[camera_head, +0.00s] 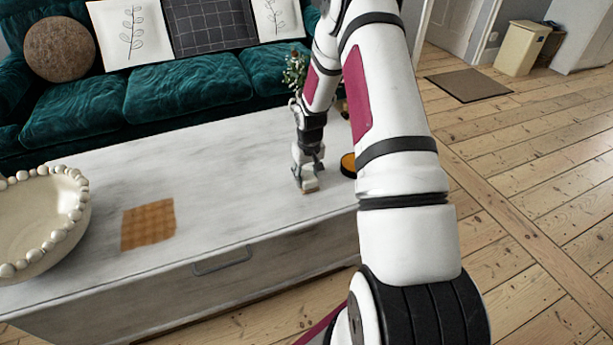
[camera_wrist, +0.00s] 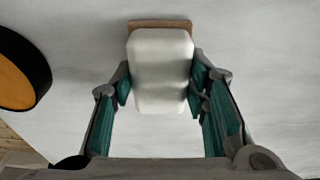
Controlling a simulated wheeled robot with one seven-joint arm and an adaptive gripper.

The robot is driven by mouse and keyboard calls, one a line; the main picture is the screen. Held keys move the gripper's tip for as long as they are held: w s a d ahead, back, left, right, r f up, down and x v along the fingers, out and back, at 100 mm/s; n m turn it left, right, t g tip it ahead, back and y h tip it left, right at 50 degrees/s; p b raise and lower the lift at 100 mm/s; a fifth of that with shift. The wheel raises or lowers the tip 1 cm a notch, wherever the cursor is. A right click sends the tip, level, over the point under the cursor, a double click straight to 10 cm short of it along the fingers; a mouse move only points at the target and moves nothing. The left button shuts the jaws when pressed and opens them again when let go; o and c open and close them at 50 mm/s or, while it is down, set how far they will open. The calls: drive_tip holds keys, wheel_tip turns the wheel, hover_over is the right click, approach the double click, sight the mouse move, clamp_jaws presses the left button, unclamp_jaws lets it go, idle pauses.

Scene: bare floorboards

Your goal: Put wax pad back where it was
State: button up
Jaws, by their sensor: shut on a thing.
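The wax pad (camera_wrist: 160,70) looks like a small rounded white block with a brown edge behind it. My gripper (camera_wrist: 161,88) is shut on it, with a finger on each side. In the head view my gripper (camera_head: 308,174) points down over the right part of the pale table (camera_head: 225,150), and the pad (camera_head: 310,188) shows small at its tips. The pad is at or very near the tabletop; I cannot tell whether it touches.
A round black-rimmed orange tin (camera_head: 348,164) stands right of my gripper, partly behind my arm. A flat orange-brown square (camera_head: 148,224) lies on the table at left, near a beaded bowl (camera_head: 40,225). A plant (camera_head: 294,72) stands behind my gripper. The table's middle is clear.

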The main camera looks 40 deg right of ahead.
drive_tip(key=shift+f, duration=0.15)
drive_tip(key=o, duration=1)
